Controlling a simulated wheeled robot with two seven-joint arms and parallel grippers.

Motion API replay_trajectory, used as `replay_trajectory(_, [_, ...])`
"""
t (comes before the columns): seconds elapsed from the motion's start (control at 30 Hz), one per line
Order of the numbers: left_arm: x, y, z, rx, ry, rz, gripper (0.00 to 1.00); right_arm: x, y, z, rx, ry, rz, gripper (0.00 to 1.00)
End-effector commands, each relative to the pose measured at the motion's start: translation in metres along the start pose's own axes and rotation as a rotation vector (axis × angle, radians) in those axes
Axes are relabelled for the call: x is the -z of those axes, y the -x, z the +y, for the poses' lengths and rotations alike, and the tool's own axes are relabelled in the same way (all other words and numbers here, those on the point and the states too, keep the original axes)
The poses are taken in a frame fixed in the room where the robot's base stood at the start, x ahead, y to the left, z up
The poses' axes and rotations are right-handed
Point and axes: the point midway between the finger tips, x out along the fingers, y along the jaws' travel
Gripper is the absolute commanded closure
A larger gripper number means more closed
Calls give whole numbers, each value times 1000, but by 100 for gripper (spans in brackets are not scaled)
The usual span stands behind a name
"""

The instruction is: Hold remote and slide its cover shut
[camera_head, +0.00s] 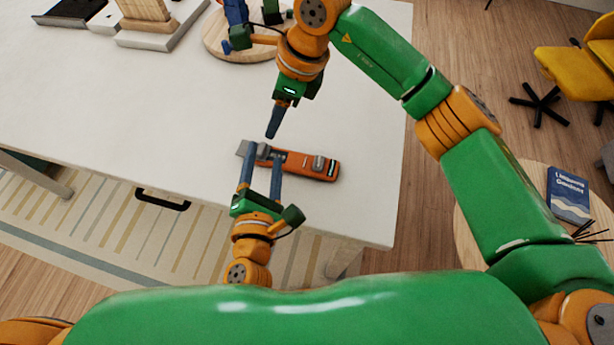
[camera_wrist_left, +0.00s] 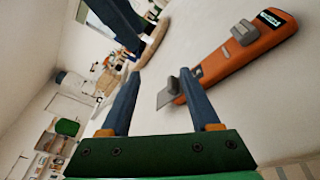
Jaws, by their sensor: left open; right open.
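The orange remote (camera_head: 300,165) lies on the white table, a raised grey block near its right end. Its grey cover (camera_head: 242,149) sticks out past the left end, partly slid out. In the left wrist view the remote (camera_wrist_left: 235,57) slants to the upper right, with the cover (camera_wrist_left: 168,95) at its near end. My left gripper (camera_head: 264,150) is open, its fingers reaching the cover end; I cannot tell whether they touch. My right gripper (camera_head: 273,134) is open and empty just above that end, seen edge-on; its finger also shows in the left wrist view (camera_wrist_left: 118,22).
A round wooden board (camera_head: 216,44) with blue and dark items stands at the back. Grey-white blocks with a wooden stand (camera_head: 160,30) are at the back left. The table around the remote is clear; its right edge lies beyond the remote.

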Motion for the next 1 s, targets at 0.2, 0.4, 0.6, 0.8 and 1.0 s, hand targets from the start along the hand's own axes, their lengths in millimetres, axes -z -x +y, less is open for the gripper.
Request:
replay_trajectory(0.2, [-48, 24, -66, 276, 685, 127, 38, 0, 0, 0, 0, 0, 0, 50])
replay_trajectory(0.4, [-55, 8, -82, 318, 756, 148, 38, 0, 0, 0, 0, 0, 0, 50])
replay_trajectory(0.6, [-54, -27, -94, 318, 752, 147, 38, 0, 0, 0, 0, 0, 0, 50])
replay_trajectory(0.8, [-53, -38, -98, 318, 751, 148, 38, 0, 0, 0, 0, 0, 0, 50])
replay_trajectory(1.0, [-52, -38, -98, 318, 751, 148, 46, 0, 0, 0, 0, 0, 0, 50])
